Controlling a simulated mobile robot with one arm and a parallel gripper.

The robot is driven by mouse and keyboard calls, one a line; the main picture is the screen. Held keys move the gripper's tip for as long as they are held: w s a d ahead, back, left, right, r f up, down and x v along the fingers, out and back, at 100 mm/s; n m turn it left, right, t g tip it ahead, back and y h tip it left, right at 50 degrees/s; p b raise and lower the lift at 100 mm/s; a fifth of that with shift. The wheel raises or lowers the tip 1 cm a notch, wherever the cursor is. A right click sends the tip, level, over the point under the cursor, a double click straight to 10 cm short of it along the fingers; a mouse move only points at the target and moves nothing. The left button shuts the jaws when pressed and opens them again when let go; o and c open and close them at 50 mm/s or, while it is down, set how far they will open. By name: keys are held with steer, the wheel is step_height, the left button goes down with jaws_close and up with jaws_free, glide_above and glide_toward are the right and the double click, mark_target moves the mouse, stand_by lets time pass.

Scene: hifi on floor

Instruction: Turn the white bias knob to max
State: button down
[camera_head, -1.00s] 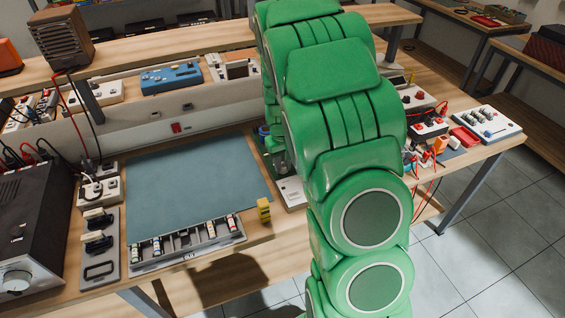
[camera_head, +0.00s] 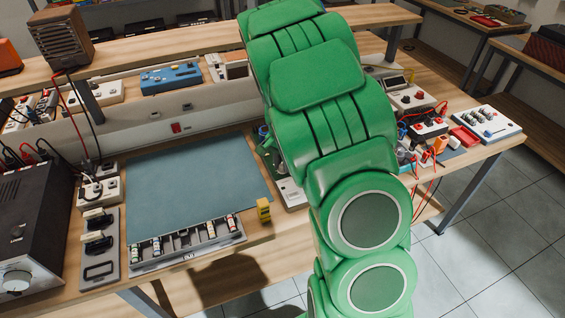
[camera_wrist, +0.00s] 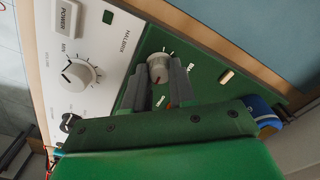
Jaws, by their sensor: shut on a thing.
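In the wrist view, a white knob (camera_wrist: 159,66) stands on the green part of a panel, with tick marks around it. My gripper (camera_wrist: 158,80) has one finger on each side of this knob and is shut on it. The knob's label is too small and partly covered to read. A second white knob (camera_wrist: 77,74) with a dark pointer line sits on the white part of the panel, clear of the fingers. In the head view, my green arm hides the gripper and the gripped knob; only a corner of the device (camera_head: 291,193) shows beside it.
A white POWER button (camera_wrist: 65,18) and a black knob (camera_wrist: 68,122) share the panel. A blue cylindrical part (camera_wrist: 262,110) is close to my gripper's right side. In the head view, a blue-grey mat (camera_head: 195,190) and a yellow block (camera_head: 264,210) lie left of my arm.

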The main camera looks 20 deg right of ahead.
mark_target(282, 165)
steer(key=m, duration=0.4)
steer(key=shift+m, duration=2.5)
steer(key=c, duration=0.9)
jaws_free()
steer(key=shift+r, duration=0.1)
step_height(282, 165, up, 6)
steer(key=shift+r, duration=0.8)
